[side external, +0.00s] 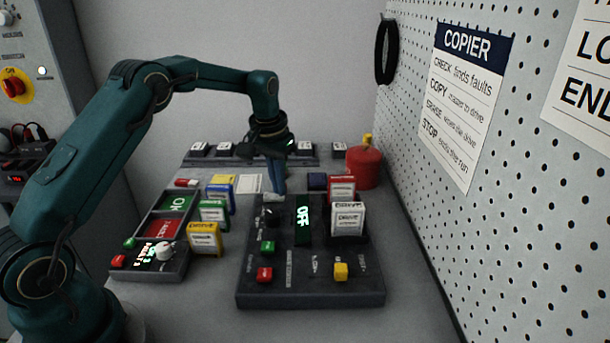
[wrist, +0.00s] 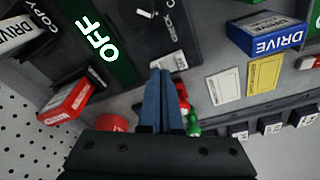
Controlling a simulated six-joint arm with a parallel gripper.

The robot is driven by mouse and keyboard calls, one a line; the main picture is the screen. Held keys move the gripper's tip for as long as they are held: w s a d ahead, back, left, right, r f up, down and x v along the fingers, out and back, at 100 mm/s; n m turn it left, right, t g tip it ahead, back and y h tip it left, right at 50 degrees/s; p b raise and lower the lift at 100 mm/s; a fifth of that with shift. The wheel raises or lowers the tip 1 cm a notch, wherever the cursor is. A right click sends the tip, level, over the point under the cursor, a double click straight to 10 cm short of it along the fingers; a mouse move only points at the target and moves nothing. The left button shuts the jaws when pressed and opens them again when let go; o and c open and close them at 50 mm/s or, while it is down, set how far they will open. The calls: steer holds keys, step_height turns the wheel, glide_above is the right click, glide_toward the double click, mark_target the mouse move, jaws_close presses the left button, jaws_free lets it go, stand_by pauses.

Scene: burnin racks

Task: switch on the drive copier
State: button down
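The drive copier (side external: 310,289) is a dark box in the middle of the bench. I cannot tell whether the tips touch anything.
A second dark panel (side external: 150,262) with green and red signs stands left, with yellow (side external: 205,240), green (side external: 214,212) and blue (side external: 221,186) drives beside it. A red canister (side external: 363,167) is behind right. A pegboard wall (side external: 510,210) bounds the right. The front bench is clear.

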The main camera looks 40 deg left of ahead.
steer(key=shift+f, duration=0.1)
steer(key=shift+r, duration=3.5)
steer(key=s+d+r+m+t, duration=0.1)
steer(key=s+d+r, duration=0.3)
steer(key=s+r, duration=0.15)
steer(key=s+d+r+m+t, duration=0.1)
steer(key=s+d+r+t, duration=0.2)
steer(key=r, duration=0.4)
steer(key=s+d+f, duration=0.2)
steer(key=s+f, duration=0.2)
steer(key=s, duration=0.4)
steer(key=s+d+f+m, duration=0.1)
steer(key=s+d+f, duration=0.1)
steer(key=s+f, duration=0.3)
steer(key=s, duration=0.3)
steer(key=shift+f, duration=0.1)
